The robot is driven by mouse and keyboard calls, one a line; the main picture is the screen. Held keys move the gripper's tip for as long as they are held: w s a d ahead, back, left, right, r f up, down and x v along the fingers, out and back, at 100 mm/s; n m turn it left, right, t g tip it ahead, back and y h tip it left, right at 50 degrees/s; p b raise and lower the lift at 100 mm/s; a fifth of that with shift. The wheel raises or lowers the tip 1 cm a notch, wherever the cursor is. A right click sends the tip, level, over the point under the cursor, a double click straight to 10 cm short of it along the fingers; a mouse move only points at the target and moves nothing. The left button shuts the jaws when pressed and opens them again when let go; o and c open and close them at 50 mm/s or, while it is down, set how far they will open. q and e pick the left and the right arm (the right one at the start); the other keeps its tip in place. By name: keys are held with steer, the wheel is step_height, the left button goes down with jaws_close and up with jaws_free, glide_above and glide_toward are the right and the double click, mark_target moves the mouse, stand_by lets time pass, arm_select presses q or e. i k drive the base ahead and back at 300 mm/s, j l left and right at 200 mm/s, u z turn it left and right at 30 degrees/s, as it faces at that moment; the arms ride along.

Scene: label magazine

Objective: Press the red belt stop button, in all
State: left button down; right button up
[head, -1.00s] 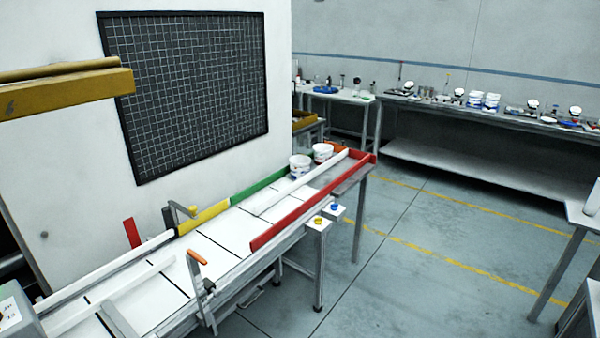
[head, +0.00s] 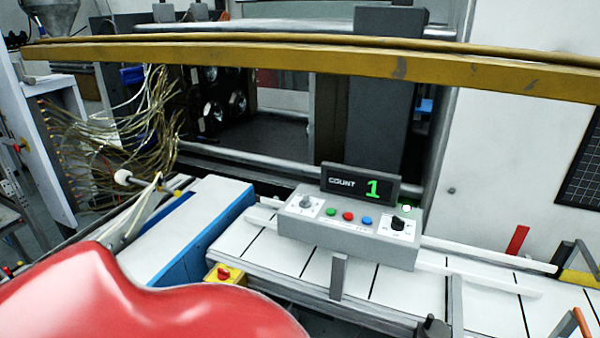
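A grey control box (head: 347,240) sits on the white belt, right of the middle in the head view. A small red button (head: 348,216) is on its sloped front, between a green button (head: 331,212) and a blue button (head: 366,221). A second red button (head: 223,273), larger and round, is on a yellow box (head: 240,277) low at the belt's near side. The pictures do not tell which red one is the belt stop. Neither gripper is in view.
A display (head: 360,185) reading "COUNT 1" stands on the control box. A yellow beam (head: 330,62) crosses above. A blue and white housing (head: 190,235) adjoins the belt (head: 405,289) on the left. Metal posts rise at the belt's near edge. Loose cables hang at left.

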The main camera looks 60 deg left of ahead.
mark_target(348, 216)
steer(key=u, duration=1.5)
